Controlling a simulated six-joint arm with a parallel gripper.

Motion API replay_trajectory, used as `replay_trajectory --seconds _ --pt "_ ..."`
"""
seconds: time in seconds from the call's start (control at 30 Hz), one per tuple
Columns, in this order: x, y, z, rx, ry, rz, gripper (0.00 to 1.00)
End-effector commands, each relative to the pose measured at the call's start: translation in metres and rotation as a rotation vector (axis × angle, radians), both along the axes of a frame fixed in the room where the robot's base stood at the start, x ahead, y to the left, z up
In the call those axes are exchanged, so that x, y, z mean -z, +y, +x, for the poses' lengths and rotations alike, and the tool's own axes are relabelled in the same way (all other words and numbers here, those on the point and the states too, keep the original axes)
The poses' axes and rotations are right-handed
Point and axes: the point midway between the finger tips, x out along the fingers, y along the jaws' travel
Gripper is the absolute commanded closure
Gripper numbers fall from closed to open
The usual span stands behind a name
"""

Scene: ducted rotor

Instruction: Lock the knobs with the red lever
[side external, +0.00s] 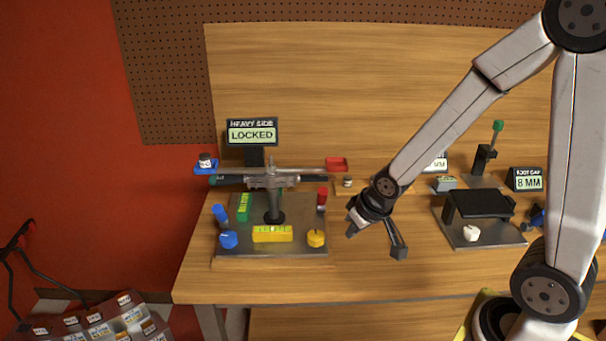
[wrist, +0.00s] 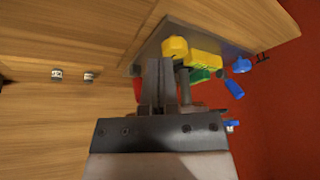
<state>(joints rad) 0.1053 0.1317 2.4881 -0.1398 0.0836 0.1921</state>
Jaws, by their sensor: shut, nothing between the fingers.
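The rotor fixture's grey plate (side external: 290,247) stands on the bench, with a post and a horizontal bar (side external: 270,180) above it. An upright red lever (side external: 322,197) is at the plate's right edge; a red patch at its side shows in the wrist view (wrist: 137,86), partly hidden by my fingers. A yellow knob (side external: 316,238) is at the front right corner and a blue knob (side external: 228,239) at the front left. A blue lever (side external: 219,214) leans at the left edge. My gripper (side external: 374,243) is shut and empty, right of the plate, apart from the lever and knobs.
A sign (side external: 252,133) behind the fixture reads HEAVY SIDE LOCKED. A blue tray (side external: 206,169) and a red tray (side external: 336,164) are at the bar's ends. Another fixture with a black platform (side external: 483,204) stands to the right. The bench front is clear.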

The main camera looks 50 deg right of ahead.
Motion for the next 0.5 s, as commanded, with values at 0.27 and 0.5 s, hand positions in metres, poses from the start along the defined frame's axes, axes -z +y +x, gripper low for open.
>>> replay_trajectory --seconds 0.27,0.5 --pt "-0.006 0.034 -0.049 -0.136 0.177 0.001 1.00" --pt "-0.007 0.038 -0.058 -0.162 0.211 0.005 1.00"
